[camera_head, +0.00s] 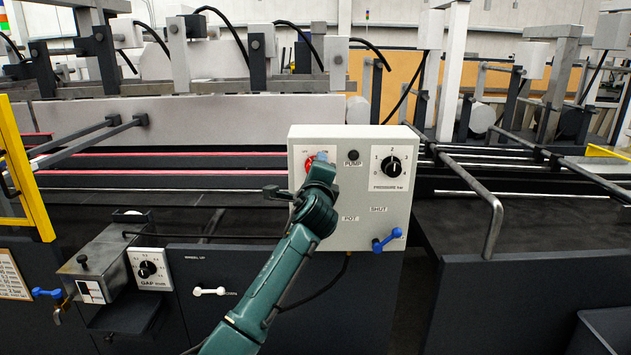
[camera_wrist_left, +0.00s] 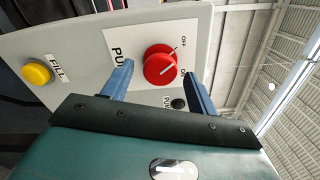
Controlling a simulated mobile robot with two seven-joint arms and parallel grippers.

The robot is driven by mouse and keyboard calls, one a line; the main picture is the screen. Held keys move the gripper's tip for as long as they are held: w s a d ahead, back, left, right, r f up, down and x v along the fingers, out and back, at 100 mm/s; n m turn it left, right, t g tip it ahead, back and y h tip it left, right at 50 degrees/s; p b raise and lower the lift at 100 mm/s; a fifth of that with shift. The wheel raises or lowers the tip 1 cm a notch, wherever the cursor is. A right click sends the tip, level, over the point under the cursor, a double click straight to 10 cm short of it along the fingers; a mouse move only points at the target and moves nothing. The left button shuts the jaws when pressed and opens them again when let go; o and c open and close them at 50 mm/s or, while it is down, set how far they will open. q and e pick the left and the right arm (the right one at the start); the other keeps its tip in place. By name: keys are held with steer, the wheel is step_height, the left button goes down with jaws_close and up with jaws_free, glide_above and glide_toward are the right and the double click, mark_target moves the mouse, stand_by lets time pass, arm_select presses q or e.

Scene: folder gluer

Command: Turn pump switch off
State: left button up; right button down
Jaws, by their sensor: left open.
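The red pump switch (camera_wrist_left: 160,65) is a round knob on a pale grey control box (camera_head: 355,235). OFF and ON labels are beside it in the left wrist view. In the head view a sliver of red knob (camera_head: 309,164) shows behind my left gripper (camera_head: 319,161). In the left wrist view my left gripper (camera_wrist_left: 158,70) is open, with one blue finger on each side of the knob. I cannot tell whether either finger touches it. My right gripper is out of view.
A black pressure dial (camera_head: 391,167) and a blue-handled valve (camera_head: 387,239) are on the box's right side. A yellow FILL button (camera_wrist_left: 37,73) shows in the wrist view. A metal bar (camera_head: 492,210) stands to the right. A gap dial (camera_head: 148,269) is lower left.

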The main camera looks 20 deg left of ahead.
arm_select(q)
steer(key=b+v, duration=0.1)
steer(key=v, duration=1.2)
steer(key=s+d+f+n+g+h+p, duration=0.1)
steer(key=s+f+n+g+h, duration=0.2)
steer(key=f, duration=0.8)
steer(key=s+d+f+n+h, duration=0.1)
steer(key=s+f+n+h, duration=0.1)
steer(key=s+f, duration=0.65)
steer(key=s+f+n+g+h+p, duration=0.1)
steer(key=s+f+n+g+h, duration=0.2)
steer(key=s+f+n, duration=0.7)
steer(key=s+f, duration=0.6)
steer(key=s, duration=0.2)
steer(key=shift+s+d+n+g, duration=0.25)
steer(key=shift+d+n+g, duration=0.05)
steer(key=shift+d+g, duration=0.1)
